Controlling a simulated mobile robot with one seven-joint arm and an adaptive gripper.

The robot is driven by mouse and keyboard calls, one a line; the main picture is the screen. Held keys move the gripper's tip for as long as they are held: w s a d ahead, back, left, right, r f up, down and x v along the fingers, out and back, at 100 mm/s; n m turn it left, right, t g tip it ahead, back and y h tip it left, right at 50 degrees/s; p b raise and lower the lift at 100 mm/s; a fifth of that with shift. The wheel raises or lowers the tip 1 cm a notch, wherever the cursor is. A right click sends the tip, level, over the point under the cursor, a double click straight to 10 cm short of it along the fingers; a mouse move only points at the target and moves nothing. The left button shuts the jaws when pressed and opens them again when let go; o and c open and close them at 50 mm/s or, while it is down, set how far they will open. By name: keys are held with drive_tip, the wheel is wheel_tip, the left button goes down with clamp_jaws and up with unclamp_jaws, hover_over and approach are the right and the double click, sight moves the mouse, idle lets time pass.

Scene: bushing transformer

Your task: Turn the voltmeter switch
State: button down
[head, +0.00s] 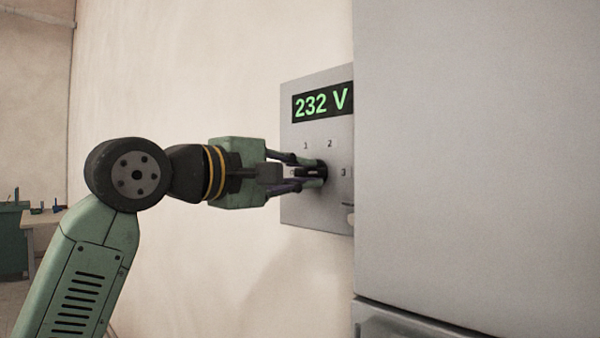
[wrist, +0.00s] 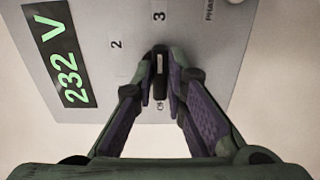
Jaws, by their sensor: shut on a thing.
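The voltmeter panel (head: 315,215) is a grey plate on the wall with a black display (head: 321,102) reading 232 V in green. It also shows in the wrist view (wrist: 105,30), turned on its side. The black switch knob (wrist: 160,72) sits below the display, with the numbers 1, 2 and 3 around it in the head view. My gripper (head: 312,174) reaches the knob from the left. In the wrist view its fingers (wrist: 160,85) are shut on the knob, one on each side. They partly hide the knob and the markings near it.
A large grey cabinet (head: 470,160) stands close to the right of the panel. Bare wall (head: 180,80) lies to the left. A workbench (head: 45,218) with small items is far off at the left edge.

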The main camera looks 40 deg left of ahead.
drive_tip(key=c, duration=1.6)
unclamp_jaws()
drive_tip(key=s, duration=1.2)
drive_tip(key=shift+a, duration=0.45)
